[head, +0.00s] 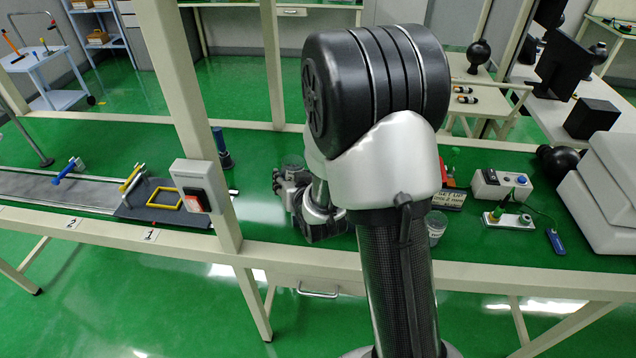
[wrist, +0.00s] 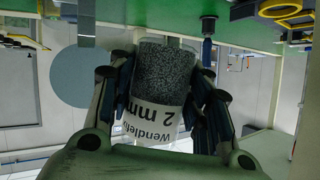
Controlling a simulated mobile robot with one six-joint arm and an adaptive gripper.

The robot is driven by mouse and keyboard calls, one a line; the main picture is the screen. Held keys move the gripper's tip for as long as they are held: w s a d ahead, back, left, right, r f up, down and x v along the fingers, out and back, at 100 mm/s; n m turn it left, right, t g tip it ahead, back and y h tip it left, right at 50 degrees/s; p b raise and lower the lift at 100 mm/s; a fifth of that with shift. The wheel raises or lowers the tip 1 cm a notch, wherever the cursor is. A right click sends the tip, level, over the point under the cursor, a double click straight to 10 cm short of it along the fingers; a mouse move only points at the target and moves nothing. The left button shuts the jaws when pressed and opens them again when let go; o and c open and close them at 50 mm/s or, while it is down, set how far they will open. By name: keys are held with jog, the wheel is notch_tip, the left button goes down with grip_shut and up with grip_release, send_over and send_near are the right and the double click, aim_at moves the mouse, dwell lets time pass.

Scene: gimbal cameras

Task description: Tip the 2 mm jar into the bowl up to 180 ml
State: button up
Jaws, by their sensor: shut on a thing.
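My gripper (wrist: 160,95) is shut on the 2 mm jar (wrist: 165,75), a clear jar of grey granules with a white label. In the wrist view the label reads upside down, and the granules fill the upper part of the picture of the jar. I cannot make out the bowl for certain.
A beige post with a grey box (head: 199,186) stands left of my gripper. A dark blue upright thing (head: 222,148) stands behind it. On the right are a button box (head: 500,185) and white cases (head: 605,190). A conveyor-like strip (head: 70,188) lies left.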

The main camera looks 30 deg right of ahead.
aim_at(301, 169)
jog(key=shift+d+r+m+y, duration=0.2)
jog(key=shift+d+m+y, duration=0.3)
jog(key=shift+m+y, duration=0.1)
jog(key=shift+w+d+r+m+g+p, duration=0.1)
jog(key=shift+d+r+m+g+p, duration=0.2)
jog(key=shift+r+p, duration=0.3)
jog(key=shift+r+y+p, duration=0.4)
jog(key=shift+r+p, duration=0.05)
jog(key=shift+p, duration=0.35)
jog(key=shift+d+m+p, duration=0.2)
jog(key=shift+m+p, duration=0.1)
jog(key=shift+p, duration=0.15)
jog(key=shift+f, duration=0.45)
jog(key=shift+y, duration=0.3)
jog(key=shift+d+f+m+p, duration=0.2)
jog(key=shift+d+m+p, duration=0.15)
jog(key=shift+p, duration=0.2)
jog(key=shift+d+r+m+y+p, duration=0.1)
jog(key=shift+r+m+y+p, duration=0.55)
jog(key=shift+p, duration=0.95)
jog(key=shift+f+m+y+p, duration=0.65)
jog(key=shift+f+m+y, duration=0.2)
jog(key=shift+y, duration=0.2)
dwell(1.6)
